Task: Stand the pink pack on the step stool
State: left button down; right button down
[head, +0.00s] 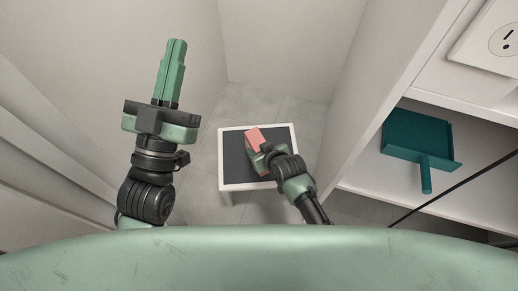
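The pink pack (254,138) is at the middle of the head view, over the dark top of the step stool (233,160). The stool has a pale rim and stands on the tiled floor. My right gripper (259,153) reaches in from the lower right and is at the pack; its wrist hides the pack's near part and the fingers. I cannot tell whether the pack touches the stool top. My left gripper (173,62) is raised at the left, with its two green fingers together and nothing between them.
Pale walls close in behind and at the left. A white shelf unit (375,95) stands at the right, with a teal dustpan (415,140) in its open compartment. A power outlet (490,38) is at the upper right. Some tiled floor (288,108) is clear behind the stool.

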jog(key=shift+f, duration=0.15)
jog(key=c, duration=0.7)
grip_release()
